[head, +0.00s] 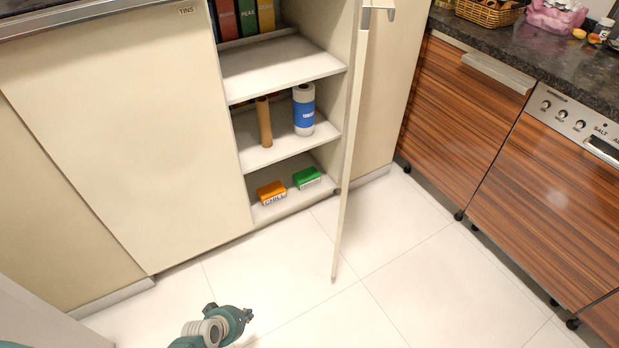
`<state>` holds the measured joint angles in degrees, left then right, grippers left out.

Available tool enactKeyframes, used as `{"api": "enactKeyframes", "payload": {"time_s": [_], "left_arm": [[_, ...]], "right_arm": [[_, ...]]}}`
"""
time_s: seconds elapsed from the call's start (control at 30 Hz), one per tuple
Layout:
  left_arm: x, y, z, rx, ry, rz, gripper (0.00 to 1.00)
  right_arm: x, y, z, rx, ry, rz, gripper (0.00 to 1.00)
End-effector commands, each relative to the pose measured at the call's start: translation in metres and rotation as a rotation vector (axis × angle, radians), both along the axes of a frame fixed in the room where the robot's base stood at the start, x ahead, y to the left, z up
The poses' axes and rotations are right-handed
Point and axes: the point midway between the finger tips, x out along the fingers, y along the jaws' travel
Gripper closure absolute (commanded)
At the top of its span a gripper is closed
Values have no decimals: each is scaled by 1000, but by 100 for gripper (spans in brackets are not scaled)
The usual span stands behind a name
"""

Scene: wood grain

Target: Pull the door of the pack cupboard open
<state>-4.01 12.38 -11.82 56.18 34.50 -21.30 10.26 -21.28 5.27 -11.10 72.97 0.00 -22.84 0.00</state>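The open cupboard holds several packs, and I take it as the pack cupboard; no label naming it shows. Its cream door (350,140) stands swung out into the room, nearly edge-on to me, on the right of the shelves. A metal handle (378,12) is at the top of the door. My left gripper (232,312) is low over the floor at the bottom of the view, well left of the door and apart from it. Its fingers are too foreshortened to tell open from shut. My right gripper is not in view.
Shelves hold book-like boxes, a brown tube (264,122), a blue-wrapped roll (304,110), an orange box (271,193) and a green box (307,178). A closed cream door marked TINS (130,130) is left. Wood-grain units (465,120) stand right. The tiled floor (420,290) is clear.

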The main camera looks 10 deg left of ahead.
Motion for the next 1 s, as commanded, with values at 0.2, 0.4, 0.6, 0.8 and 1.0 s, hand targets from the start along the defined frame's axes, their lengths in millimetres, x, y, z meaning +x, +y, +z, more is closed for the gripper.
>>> {"api": "enactKeyframes", "payload": {"time_s": [0.2,0.4,0.6,0.8,1.0], "left_arm": [[137,-20,58,-281,-188,142,100],[237,-64,187,-689,-348,165,100],[253,-107,311,-1019,-402,64,100],[243,-127,366,-1152,-398,-7,100],[254,-141,373,-1165,-396,-12,100]], "right_arm": [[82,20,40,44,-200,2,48],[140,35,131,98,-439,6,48],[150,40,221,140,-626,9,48],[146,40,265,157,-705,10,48],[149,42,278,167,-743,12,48]]}}
